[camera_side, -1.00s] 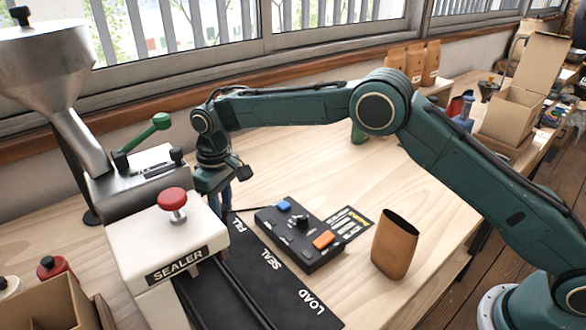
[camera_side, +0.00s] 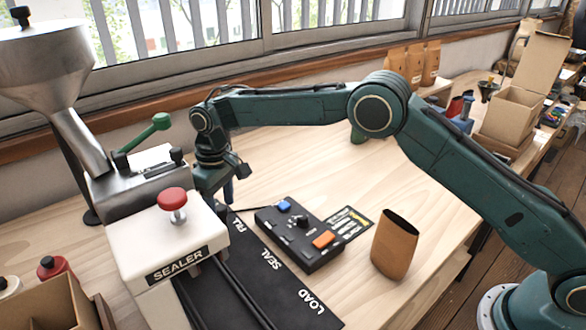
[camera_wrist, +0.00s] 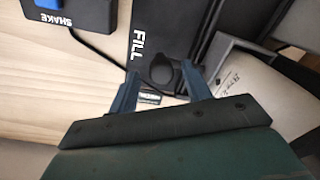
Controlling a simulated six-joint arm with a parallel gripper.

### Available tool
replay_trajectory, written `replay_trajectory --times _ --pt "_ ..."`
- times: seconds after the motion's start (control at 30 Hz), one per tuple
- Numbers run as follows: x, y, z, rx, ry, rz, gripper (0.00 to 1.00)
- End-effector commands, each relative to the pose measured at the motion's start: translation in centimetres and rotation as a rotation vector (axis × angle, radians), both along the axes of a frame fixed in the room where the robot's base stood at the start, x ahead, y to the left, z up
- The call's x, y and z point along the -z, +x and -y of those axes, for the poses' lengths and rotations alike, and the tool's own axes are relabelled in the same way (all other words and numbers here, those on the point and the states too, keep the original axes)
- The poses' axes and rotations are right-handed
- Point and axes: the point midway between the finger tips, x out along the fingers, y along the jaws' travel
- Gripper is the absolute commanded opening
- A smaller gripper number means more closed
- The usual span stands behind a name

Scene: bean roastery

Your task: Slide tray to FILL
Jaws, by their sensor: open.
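My gripper (camera_wrist: 160,84) is open, its blue fingers on either side of a round black knob (camera_wrist: 162,70) at the FILL end of the track. I cannot tell whether the fingers touch it, or whether the knob belongs to the tray. In the side view my gripper (camera_side: 226,190) is low behind the sealer, its fingertips partly hidden. The black track (camera_side: 287,290) carries the labels FILL, SEAL and LOAD. The FILL label (camera_wrist: 138,45) also shows in the wrist view. The tray itself cannot be made out clearly.
The white sealer (camera_side: 150,245) with its red knob (camera_side: 172,200) stands left of the track. A black control box (camera_side: 300,240) lies right of it. A brown pouch (camera_side: 395,245) stands farther right. A metal hopper (camera_side: 45,75) rises at left.

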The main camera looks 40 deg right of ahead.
Motion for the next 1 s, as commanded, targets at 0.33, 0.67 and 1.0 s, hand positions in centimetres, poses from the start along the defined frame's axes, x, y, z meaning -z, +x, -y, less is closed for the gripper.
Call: replay_trajectory --times 0.33,0.67,1.0 --pt "-3.3 0.2 0.1 0.000 0.002 0.004 0.49" --pt "-6.9 0.2 0.3 0.001 0.002 0.004 0.49" --pt "-7.4 0.2 0.3 0.002 0.000 0.003 0.49"
